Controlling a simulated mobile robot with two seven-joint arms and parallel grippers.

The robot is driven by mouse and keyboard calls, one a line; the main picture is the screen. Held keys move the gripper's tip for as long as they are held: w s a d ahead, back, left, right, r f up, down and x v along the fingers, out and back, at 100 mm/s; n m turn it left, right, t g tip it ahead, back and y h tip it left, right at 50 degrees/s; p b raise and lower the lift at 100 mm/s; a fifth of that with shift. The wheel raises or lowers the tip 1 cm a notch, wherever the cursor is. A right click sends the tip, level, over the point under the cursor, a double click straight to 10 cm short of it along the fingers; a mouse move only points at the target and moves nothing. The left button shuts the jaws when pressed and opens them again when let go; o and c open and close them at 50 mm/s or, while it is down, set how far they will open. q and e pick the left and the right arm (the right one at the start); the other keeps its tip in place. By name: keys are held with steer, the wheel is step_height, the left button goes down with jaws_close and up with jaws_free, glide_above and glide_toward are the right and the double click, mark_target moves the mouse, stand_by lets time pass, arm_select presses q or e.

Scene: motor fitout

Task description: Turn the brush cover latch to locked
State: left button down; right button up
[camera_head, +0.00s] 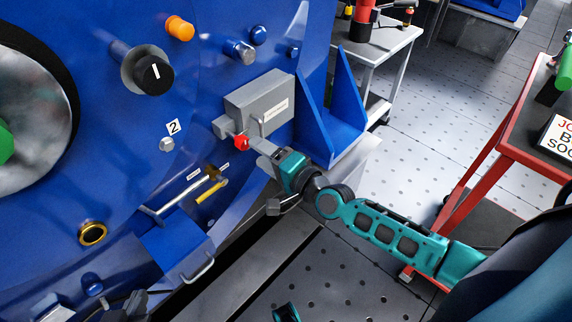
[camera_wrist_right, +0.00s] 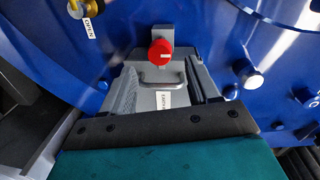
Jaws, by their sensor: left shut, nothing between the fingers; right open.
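The brush cover (camera_head: 262,104) is a grey box with a bar handle and a label on the blue motor housing. Its red round latch (camera_head: 242,143) sits on a grey bracket at the cover's lower end. In the right wrist view the latch (camera_wrist_right: 160,52) shows a short white mark lying across it. My right gripper (camera_head: 252,145) is open close to the latch. In the wrist view its fingers (camera_wrist_right: 160,70) flank the cover's handle, and the latch lies between and just beyond the tips; contact cannot be told.
A black dial (camera_head: 154,72), an orange knob (camera_head: 180,28) and a yellow lever (camera_head: 211,190) stick out from the housing. A blue bracket (camera_head: 345,120) stands right of the cover. A red-framed cart (camera_head: 490,150) stands at right, with open floor between.

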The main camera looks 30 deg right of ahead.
arm_select(q)
steer(key=shift+s+a+r+p, duration=0.1)
steer(key=shift+s+r+p, duration=0.05)
steer(key=shift+r+p, duration=0.25)
arm_select(e)
steer(key=v, duration=0.8)
steer(key=shift+s, duration=0.25)
steer(key=shift+d, duration=0.1)
steer(key=s+a+f+n+g+h, duration=0.2)
steer(key=s+a+f+n+g, duration=0.45)
steer(key=n, duration=0.75)
arm_select(q)
steer(key=s+a+r+y+p, duration=0.1)
steer(key=a+r+p, duration=0.2)
steer(key=r+p, duration=0.7)
steer(key=p, duration=0.4)
steer(key=shift+s+r+p, duration=0.25)
steer(key=shift+p, duration=0.15)
arm_select(e)
steer(key=s+d+r+n+t+h, duration=0.1)
steer(key=s+d+r, duration=0.2)
steer(key=r, duration=0.8)
steer(key=shift+s+h, duration=0.4)
